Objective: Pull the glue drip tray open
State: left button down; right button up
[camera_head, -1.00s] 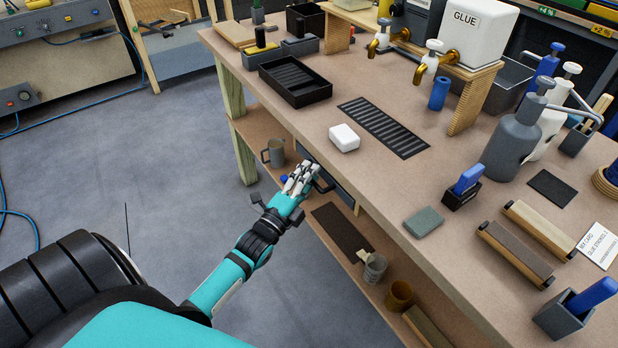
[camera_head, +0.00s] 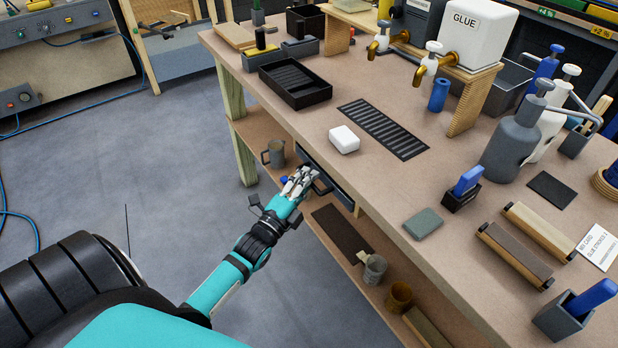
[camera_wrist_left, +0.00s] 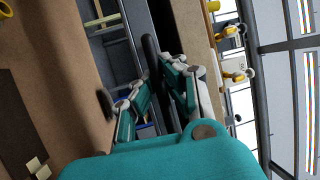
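The glue drip tray (camera_head: 342,190) is a dark, drawer-like tray under the front edge of the workbench top. A dark bar handle (camera_head: 323,184) stands out from its front. My left gripper (camera_head: 300,178) is at the handle, below the bench edge. In the left wrist view, the fingers of my left gripper (camera_wrist_left: 160,68) converge on the dark handle (camera_wrist_left: 150,47), one on each side, and look closed on it. The fingers partly hide the handle and tray front. My right gripper is in neither view.
The bench top (camera_head: 380,185) holds a white block (camera_head: 344,139), a black slotted grate (camera_head: 384,129) and the glue container (camera_head: 474,30). The lower shelf holds a mug (camera_head: 274,153) and cups. The floor (camera_head: 150,150) left of the bench is clear.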

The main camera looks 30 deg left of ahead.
pick_arm(q)
jog(key=s+a+p, duration=0.2)
jog(key=s+a, duration=0.1)
jog(key=s, duration=0.4)
jog(key=s+a+p, duration=0.2)
jog(key=s+a, duration=0.1)
jog(key=s, duration=0.5)
jog(key=shift+s+f, duration=0.15)
jog(key=shift+s, duration=0.1)
jog(key=shift+a, duration=0.1)
jog(key=c, duration=1.4)
grip_release()
jog(key=s, duration=0.4)
jog(key=s+f, duration=0.1)
jog(key=s, duration=0.3)
jog(key=s+f, duration=0.1)
jog(key=s, duration=0.2)
jog(key=shift+s, duration=0.4)
